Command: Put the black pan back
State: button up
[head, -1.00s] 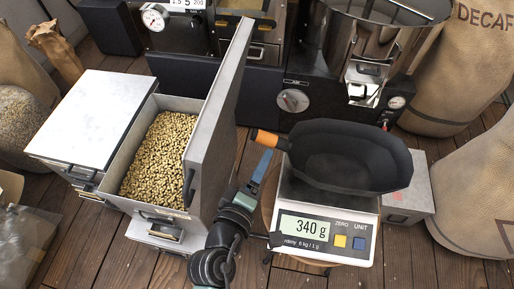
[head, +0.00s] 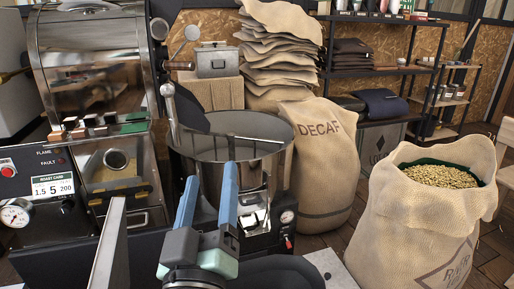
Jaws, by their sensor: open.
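The black pan (head: 281,273) shows only as a dark rounded piece at the bottom edge of the head view. Its orange handle and the scale under it are not visible now. My gripper (head: 208,192) is in the lower middle, left of the pan, pointing up and away in front of the steel cooling drum (head: 213,175). Its two blue fingers are apart, with nothing seen between them.
The roaster (head: 95,75) with its control panel stands at left; an upright grey lid edge (head: 109,250) is beside my gripper. A DECAF sack (head: 320,150) and an open bean sack (head: 420,215) stand right. A grey box (head: 336,268) is beside the pan.

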jog(key=s+d+r+m+t, duration=0.2)
jog(key=s+r, duration=0.1)
jog(key=r, duration=0.5)
jog(key=s+d+r+m+t, duration=0.2)
jog(key=s+r, duration=0.1)
jog(key=r, duration=0.5)
jog(key=s+d+r+m+t, duration=0.1)
jog(key=s+r, duration=0.3)
jog(key=r, duration=0.4)
jog(key=shift+d+r+m+t, duration=0.15)
jog(key=shift+d+m+t, duration=0.25)
jog(key=shift+d+t, duration=0.3)
